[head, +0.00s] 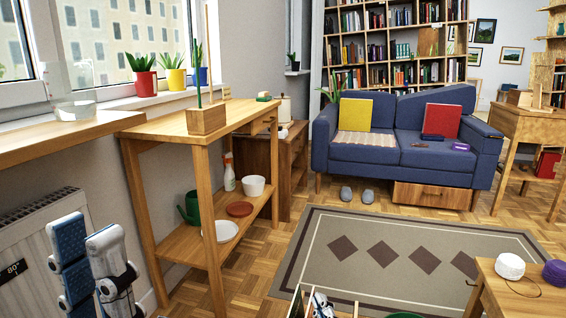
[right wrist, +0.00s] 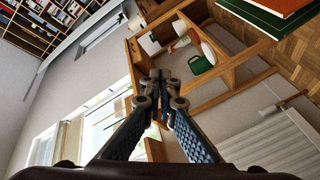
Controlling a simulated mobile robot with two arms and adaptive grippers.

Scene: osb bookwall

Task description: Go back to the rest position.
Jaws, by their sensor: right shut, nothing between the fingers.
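White-and-blue parts of my left arm (head: 112,275) stand upright at the lower left of the head view, in front of the radiator. I cannot make out whether the left fingers are apart or together. My right gripper (right wrist: 160,77) is shut and empty in the right wrist view, its fingertips together. A small white-and-dark piece (head: 321,306) at the bottom edge of the head view is mostly cut off, and I cannot tell what it is.
A wooden shelf table (head: 150,126) stands near the window wall, bearing a wooden block with tall sticks (head: 207,120). The radiator (head: 32,250) is at left. A low table (head: 500,292) with white and purple round items is at lower right. The patterned rug (head: 400,232) is largely clear.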

